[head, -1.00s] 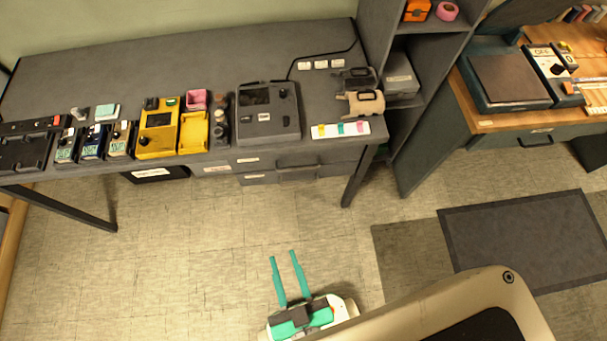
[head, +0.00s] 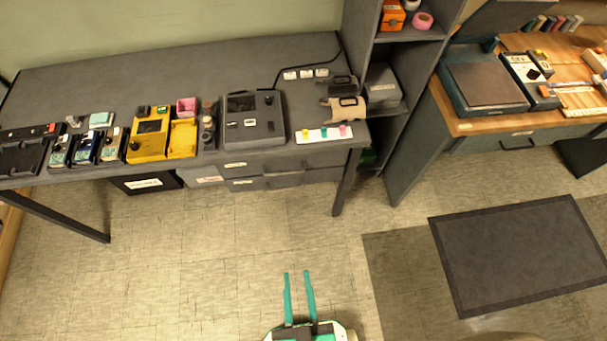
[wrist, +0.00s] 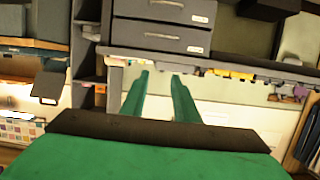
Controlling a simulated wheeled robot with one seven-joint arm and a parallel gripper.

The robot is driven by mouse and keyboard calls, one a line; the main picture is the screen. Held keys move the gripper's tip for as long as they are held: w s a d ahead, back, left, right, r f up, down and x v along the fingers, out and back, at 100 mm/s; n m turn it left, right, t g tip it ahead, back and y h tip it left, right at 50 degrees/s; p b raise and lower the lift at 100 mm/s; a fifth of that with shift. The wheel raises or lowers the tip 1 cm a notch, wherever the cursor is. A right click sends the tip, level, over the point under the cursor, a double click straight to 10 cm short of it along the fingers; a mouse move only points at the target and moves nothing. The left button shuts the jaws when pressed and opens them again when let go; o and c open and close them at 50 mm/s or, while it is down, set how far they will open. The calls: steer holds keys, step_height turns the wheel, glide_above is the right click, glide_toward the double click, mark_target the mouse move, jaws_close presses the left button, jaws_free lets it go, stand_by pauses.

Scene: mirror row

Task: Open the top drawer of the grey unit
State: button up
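The grey unit (head: 262,184) is a small drawer unit under the right part of the grey desk, with labelled fronts and bar handles. Its top drawer (head: 320,161), just below the desktop, looks shut. In the wrist view the scene is upside down, so the top drawer (wrist: 130,33) is the lower of the two fronts, with its handle (wrist: 160,36) visible. My gripper (head: 297,273) has two teal fingers, apart and empty. It is out over the floor, well short of the unit, pointing towards it. The fingers (wrist: 160,73) also show in the wrist view.
The desk (head: 200,75) carries several devices, including a yellow one (head: 148,142) and a dark console (head: 253,120). A desk leg (head: 344,185) stands right of the unit, a black bin (head: 145,182) to its left. A shelf (head: 405,120) stands farther right. Floor before the unit is clear.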

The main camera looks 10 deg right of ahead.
steer(key=w+d+f+m+g+y, duration=0.1)
steer(key=w+f+m+g, duration=0.15)
steer(key=f, duration=0.85)
steer(key=w+d+f+m+g+y, duration=0.1)
steer(key=w+f+m+g, duration=0.15)
steer(key=f, duration=0.75)
steer(key=w+d+f+m+g+y, duration=0.15)
steer(key=w+f, duration=0.25)
steer(key=f, duration=0.7)
steer(key=w+r+m+t+y, duration=0.2)
steer(key=w+y, duration=0.3)
steer(key=w, duration=0.6)
steer(key=w+d+r+n+t+y, duration=0.2)
steer(key=w+d+r+t+y, duration=0.3)
steer(key=w+r, duration=0.65)
steer(key=w+a+r+g, duration=0.1)
steer(key=w+a+r, duration=0.2)
steer(key=w+a, duration=0.2)
steer(key=shift+a+m, duration=0.35)
steer(key=shift+a, duration=0.35)
steer(key=shift+w+g+y, duration=0.1)
steer(key=shift+g+y, duration=0.15)
jaws_close()
